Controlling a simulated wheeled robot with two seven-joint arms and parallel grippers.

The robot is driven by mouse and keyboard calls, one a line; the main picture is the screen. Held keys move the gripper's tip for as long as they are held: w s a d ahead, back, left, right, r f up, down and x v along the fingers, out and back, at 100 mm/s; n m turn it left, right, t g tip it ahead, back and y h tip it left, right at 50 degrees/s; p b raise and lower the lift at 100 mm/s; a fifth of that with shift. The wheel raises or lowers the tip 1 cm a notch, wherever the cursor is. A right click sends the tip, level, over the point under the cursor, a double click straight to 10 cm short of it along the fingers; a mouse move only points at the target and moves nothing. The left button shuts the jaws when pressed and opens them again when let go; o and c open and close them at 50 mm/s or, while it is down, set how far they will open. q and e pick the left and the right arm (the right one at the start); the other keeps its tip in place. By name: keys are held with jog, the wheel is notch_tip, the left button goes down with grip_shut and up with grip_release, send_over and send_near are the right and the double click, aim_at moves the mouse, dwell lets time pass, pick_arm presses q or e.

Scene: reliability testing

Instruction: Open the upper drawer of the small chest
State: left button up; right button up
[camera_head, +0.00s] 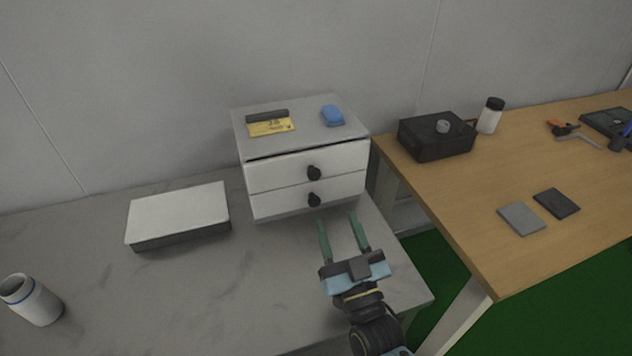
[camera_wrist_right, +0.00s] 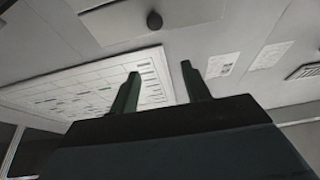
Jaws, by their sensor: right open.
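The small white chest (camera_head: 251,178) stands at the back right of the grey table and has two drawers. The upper drawer (camera_head: 275,174) looks shut, with a thin dark gap along its top edge and a round black knob (camera_head: 314,172). The lower drawer (camera_head: 277,206) is shut and has a similar knob (camera_head: 314,199). My right gripper (camera_head: 337,219) is open and empty, its green fingers pointing at the chest, in front of and below the knobs. In the right wrist view its fingers (camera_wrist_right: 160,82) are apart with nothing between them. My left gripper is out of view.
A yellow note (camera_head: 271,127) and a blue item (camera_head: 332,116) lie on the chest. A white-topped box (camera_head: 178,211) and a white cup (camera_head: 35,302) stand to the left. A black box (camera_head: 436,139) sits on the wooden table (camera_head: 490,180) to the right.

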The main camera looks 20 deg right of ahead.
aim_at(315, 176)
jog(key=w, duration=0.3)
jog(key=w+b, duration=0.1)
jog(key=w, duration=0.7)
jog(key=shift+w+a+r+b, duration=0.15)
jog(key=shift+a+r+b, duration=0.05)
jog(key=shift+r+b, duration=0.15)
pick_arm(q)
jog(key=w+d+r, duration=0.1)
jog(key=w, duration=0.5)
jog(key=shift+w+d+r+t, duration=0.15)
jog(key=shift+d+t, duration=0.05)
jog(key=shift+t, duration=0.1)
pick_arm(e)
jog(key=shift+w+r, duration=0.25)
jog(key=shift+w, duration=0.45)
grip_shut()
